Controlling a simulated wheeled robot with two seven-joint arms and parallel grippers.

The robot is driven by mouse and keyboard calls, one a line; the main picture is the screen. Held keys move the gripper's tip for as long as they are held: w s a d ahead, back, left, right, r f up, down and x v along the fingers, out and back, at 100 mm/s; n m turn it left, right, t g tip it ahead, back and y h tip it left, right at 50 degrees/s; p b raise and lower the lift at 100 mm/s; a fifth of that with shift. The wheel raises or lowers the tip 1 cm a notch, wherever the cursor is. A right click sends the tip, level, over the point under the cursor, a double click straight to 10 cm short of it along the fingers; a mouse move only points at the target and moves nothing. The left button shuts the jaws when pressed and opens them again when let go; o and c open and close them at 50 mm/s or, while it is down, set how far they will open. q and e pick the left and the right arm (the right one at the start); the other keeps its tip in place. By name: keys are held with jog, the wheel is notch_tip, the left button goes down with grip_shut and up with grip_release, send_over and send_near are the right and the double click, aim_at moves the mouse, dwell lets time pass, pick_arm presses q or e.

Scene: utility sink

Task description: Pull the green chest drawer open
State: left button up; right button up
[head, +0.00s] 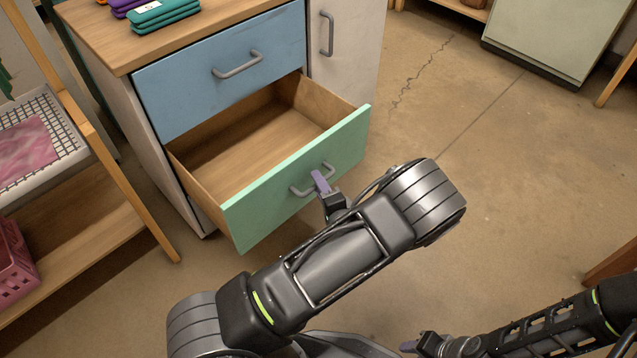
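The green-fronted drawer (262,203) of the chest stands well out from the cabinet in the head view, and its empty wooden inside shows. A grey bar handle (299,191) is on its front. My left gripper (320,183) is at this handle, with a purple-grey finger lying across the bar; it appears shut on it. The other finger is hidden. My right gripper (424,346) is low at the bottom edge, away from the chest; its finger opening is not clear.
Above is a shut blue drawer (190,92), with folded cloths (163,12) on the wooden top. A shelf rack (120,175) with a pink basket (14,265) stands close on the left. The floor (500,150) to the right is clear. A pale green cabinet (552,38) stands at the back right.

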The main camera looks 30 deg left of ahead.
pick_arm(q)
jog(key=p+v, duration=0.1)
jog(key=v, duration=0.6)
dwell(0.4)
